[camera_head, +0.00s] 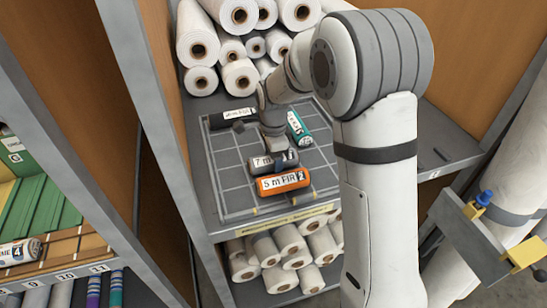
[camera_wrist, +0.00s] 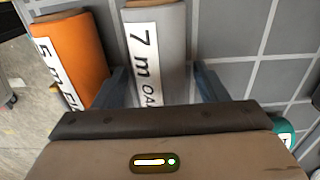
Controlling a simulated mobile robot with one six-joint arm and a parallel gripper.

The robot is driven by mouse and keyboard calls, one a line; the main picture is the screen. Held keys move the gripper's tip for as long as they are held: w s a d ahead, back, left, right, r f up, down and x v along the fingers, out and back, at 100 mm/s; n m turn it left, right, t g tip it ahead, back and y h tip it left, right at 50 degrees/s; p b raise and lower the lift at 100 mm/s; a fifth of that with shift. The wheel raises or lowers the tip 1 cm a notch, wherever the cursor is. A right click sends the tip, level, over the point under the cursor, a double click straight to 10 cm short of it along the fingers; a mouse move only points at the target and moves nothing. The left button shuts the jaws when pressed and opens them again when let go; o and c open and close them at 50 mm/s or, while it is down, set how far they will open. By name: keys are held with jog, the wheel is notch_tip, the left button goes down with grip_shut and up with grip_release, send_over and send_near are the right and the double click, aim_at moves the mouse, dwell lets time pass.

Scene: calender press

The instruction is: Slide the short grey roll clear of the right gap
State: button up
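The short grey roll (camera_head: 284,158) with a white "7 m" label lies on the gridded mat (camera_head: 227,187) on the shelf. It lies just behind an orange roll (camera_head: 283,181) labelled "5 m". My gripper (camera_head: 270,145) points down over the grey roll and hides part of it. In the wrist view the grey roll (camera_wrist: 171,50) lies between the two fingers of my gripper (camera_wrist: 160,85), with a narrow space at each side. The fingers look open around it. The orange roll (camera_wrist: 75,50) is left of the left finger. I cannot make out which place is the right gap.
A teal roll (camera_head: 299,127) and a black roll (camera_head: 222,120) lie behind on the mat. White rolls (camera_head: 241,76) are stacked at the back, and more white rolls (camera_head: 288,240) lie on the shelf below. A shelf side panel (camera_head: 155,120) stands at left. The mat's left part is bare.

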jog(key=shift+o, duration=0.4)
jog(key=shift+r, duration=0.5)
notch_tip(320, 180, up, 6)
jog(key=shift+r+b, duration=0.15)
jog(key=shift+b, duration=0.2)
jog(key=shift+r, duration=0.25)
jog(key=shift+s+d+r, duration=0.15)
jog(key=shift+d, duration=0.05)
jog(key=s+d+r+n+t, duration=0.1)
jog(key=s+d+r+n, duration=0.1)
jog(key=s+d+n, duration=0.5)
jog(key=s+d+r+n+t, duration=0.1)
jog(key=s+d+n, duration=0.6)
jog(key=s, duration=0.9)
jog(key=shift+s+d+r+t, duration=0.25)
jog(key=shift+d+r+t, duration=0.1)
jog(key=shift+d+t, duration=0.15)
